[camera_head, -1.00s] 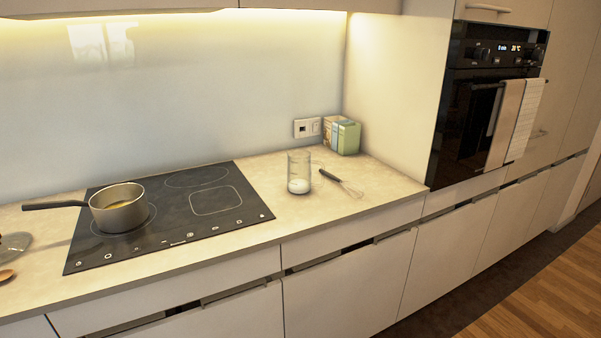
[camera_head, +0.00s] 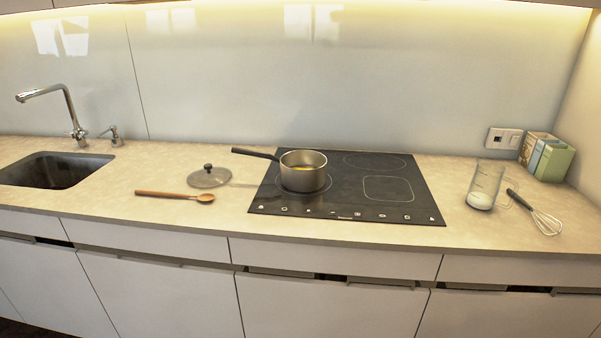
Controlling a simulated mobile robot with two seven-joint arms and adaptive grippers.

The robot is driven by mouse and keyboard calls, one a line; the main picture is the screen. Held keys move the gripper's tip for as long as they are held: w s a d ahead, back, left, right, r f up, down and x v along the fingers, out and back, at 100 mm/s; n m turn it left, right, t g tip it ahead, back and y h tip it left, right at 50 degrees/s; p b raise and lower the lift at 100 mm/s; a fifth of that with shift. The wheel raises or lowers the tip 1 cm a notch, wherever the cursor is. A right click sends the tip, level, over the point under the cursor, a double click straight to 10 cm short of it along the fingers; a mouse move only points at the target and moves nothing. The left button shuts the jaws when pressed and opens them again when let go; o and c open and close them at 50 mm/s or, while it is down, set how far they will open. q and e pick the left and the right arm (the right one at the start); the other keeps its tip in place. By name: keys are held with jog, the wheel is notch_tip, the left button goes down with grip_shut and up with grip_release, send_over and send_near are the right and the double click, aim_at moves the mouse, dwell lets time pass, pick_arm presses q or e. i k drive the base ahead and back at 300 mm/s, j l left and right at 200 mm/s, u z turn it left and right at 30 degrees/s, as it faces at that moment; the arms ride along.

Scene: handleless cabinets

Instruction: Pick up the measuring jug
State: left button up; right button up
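The measuring jug (camera_head: 485,184) is a clear, upright glass with something white in its bottom. It stands on the counter (camera_head: 370,234) at the right of the head view, just right of the hob. A whisk (camera_head: 538,214) lies close beside it on the right. Neither of my grippers shows in the view.
A saucepan (camera_head: 304,178) stands on the black hob (camera_head: 420,206), its handle pointing left. A glass lid (camera_head: 209,177) and a wooden spoon (camera_head: 180,196) lie left of the hob. A sink (camera_head: 55,172) is at the far left. Cartons (camera_head: 548,158) stand behind the whisk.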

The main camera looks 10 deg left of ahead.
aim_at(485, 185)
jog(key=i+l, duration=0.1)
jog(key=l, duration=0.35)
jog(key=l+z, duration=0.1)
jog(key=l, duration=0.35)
jog(key=i+l, duration=0.15)
jog(key=l, duration=0.3)
jog(key=i+l+z, duration=0.1)
jog(key=l, duration=0.35)
